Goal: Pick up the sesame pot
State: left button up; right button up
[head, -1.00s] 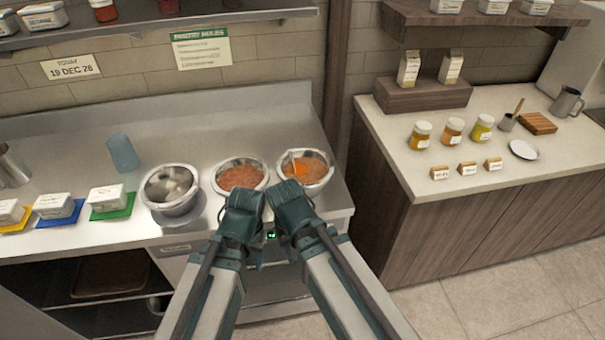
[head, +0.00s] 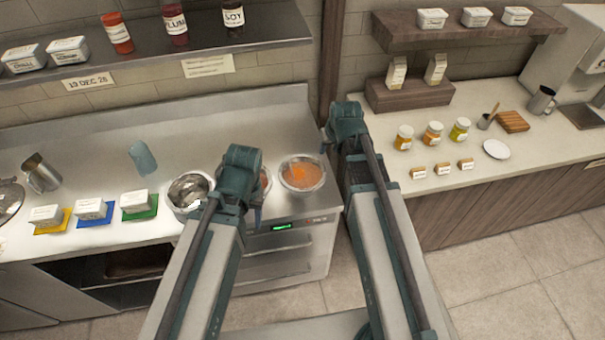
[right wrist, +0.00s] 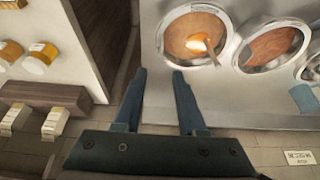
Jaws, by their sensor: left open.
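No label that I can read says sesame, so I cannot tell which pot it is. Three labelled jars, orange (head: 404,138), amber (head: 432,133) and yellow (head: 460,130), stand on the right counter. White labelled tubs stand on a yellow mat (head: 42,229), a blue mat (head: 80,222) and a green mat (head: 141,214). My left gripper (head: 256,214) is over the front of the left counter, before the middle bowl. My right gripper (head: 330,143) is raised between the two counters. It is open and empty in the right wrist view (right wrist: 161,88).
An empty metal bowl (head: 188,205) and a bowl of orange sauce (head: 302,176) flank a middle bowl mostly hidden by my left gripper. Tubs and bottles stand on a left shelf (head: 150,62); more tubs on a right shelf (head: 455,32).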

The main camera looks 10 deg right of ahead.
jog(key=shift+b+x, duration=6.5)
jog(key=shift+x, duration=0.55)
jog(key=shift+s+a+r, duration=0.1)
jog(key=shift+s+a, duration=0.05)
jog(key=shift+a, duration=0.05)
grip_shut()
